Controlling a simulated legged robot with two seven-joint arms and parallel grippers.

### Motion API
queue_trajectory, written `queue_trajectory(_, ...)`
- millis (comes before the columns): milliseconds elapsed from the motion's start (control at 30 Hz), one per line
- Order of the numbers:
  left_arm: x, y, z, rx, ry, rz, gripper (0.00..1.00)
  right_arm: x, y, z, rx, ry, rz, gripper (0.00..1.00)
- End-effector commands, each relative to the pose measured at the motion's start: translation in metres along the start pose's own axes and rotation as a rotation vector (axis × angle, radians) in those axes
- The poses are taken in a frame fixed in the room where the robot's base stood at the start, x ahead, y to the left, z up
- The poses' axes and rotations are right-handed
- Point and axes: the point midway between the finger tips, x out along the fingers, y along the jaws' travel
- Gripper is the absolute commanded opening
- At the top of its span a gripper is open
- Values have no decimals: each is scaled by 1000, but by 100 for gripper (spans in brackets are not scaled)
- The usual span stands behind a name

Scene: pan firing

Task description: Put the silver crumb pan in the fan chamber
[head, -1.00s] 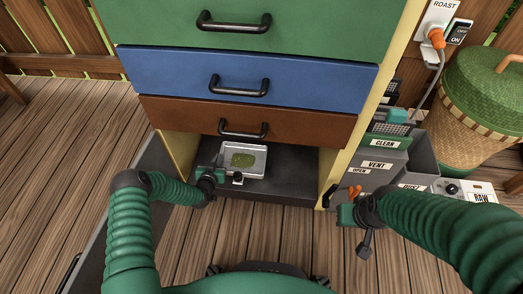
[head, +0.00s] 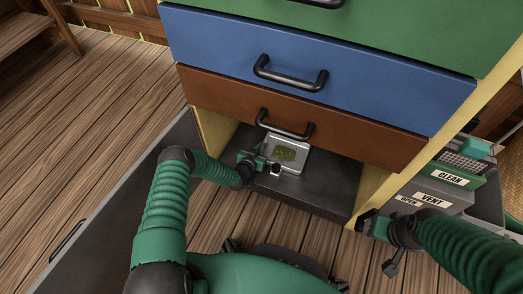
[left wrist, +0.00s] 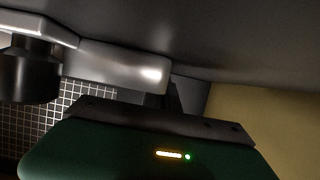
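The silver crumb pan (head: 301,158) is a shallow square tray with green crumbs in it. It is at the mouth of the open dark chamber (head: 315,192) below the brown drawer, its far edge partly under the drawer front. I cannot tell whether it rests on the floor or hangs just above it. My left gripper (head: 264,165) is at the pan's near left side, by a black knob (head: 276,169). In the left wrist view, bright metal (left wrist: 120,68) and a dark knob (left wrist: 28,72) are close to the gripper; its grip is hidden. My right gripper (head: 372,221) is empty, right of the chamber.
A dark open door panel (head: 105,215) with a handle stands left of the chamber. The brown drawer (head: 300,120) hangs low above the opening. The yellow side post (head: 372,195) bounds it on the right.

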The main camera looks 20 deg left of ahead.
Motion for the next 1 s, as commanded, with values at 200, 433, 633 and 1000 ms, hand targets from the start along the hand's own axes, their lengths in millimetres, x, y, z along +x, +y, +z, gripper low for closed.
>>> queue_trajectory(200,0,0,1,1,-1,0,7,0,0,0,0,1,0,25)
queue_trajectory(433,0,0,1,0,-1,0,25,0,0,0,0,1,0,25)
queue_trajectory(633,-1,0,-1,0,-1,0,25,-2,0,-1,0,1,0,25)
queue_trajectory(1000,-77,1,-9,-1,-5,1,25,-57,0,-14,0,1,0,25)
